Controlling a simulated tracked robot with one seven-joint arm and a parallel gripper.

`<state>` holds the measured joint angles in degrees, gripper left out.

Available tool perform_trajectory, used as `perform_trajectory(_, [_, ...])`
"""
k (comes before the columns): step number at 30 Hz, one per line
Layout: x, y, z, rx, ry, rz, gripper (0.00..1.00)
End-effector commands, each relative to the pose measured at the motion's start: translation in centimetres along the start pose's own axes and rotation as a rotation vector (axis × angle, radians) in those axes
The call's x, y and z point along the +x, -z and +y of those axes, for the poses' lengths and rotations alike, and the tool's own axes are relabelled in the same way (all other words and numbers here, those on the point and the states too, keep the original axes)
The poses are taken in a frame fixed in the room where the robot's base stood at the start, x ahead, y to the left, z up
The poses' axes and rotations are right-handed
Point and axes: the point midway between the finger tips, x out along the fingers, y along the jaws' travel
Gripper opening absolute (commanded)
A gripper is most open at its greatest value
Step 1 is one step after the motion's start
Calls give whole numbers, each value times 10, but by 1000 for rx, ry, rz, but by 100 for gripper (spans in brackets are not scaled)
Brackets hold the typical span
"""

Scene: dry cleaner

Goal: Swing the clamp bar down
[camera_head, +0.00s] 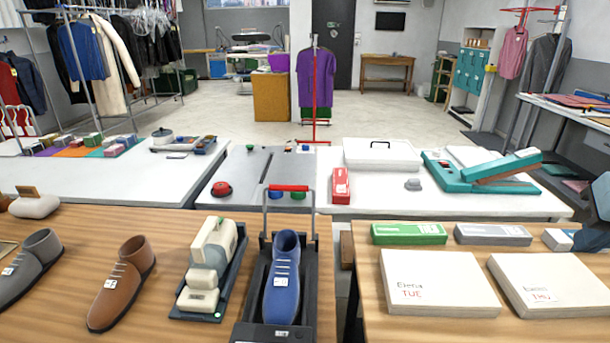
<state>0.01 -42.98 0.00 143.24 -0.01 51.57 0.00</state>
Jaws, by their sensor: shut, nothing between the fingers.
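A clamp bar with a red grip (288,188) and two thin grey side arms stands upright at the far end of a black shoe stand (249,316). A blue lace-up shoe (283,283) with a white tag sits on the stand, its toe toward me, in front of the raised bar. The bar is above and behind the shoe's ankle opening and does not press on it. My gripper does not show in this view.
A cream and grey device (213,262) stands close left of the stand, with a brown shoe (122,284) farther left. White boxes (437,283) lie on the right-hand table. A teal press (485,172) stands on the white table behind.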

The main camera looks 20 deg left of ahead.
Motion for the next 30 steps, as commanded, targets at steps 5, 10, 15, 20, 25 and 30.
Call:
perform_trajectory(5, [-2, 5, -2, -11, 2, -4, 0])
perform_trajectory(10, [-6, 34, -11, -88, 18, -41, 0])
perform_trajectory(15, [-10, 84, -39, -235, 55, -104, 0])
perform_trajectory(20, [-8, 130, -73, -381, 103, -162, 0])
perform_trajectory(25, [0, 175, -114, -536, 165, -222, 0])
perform_trajectory(30, [14, 214, -159, -691, 239, -277, 0])
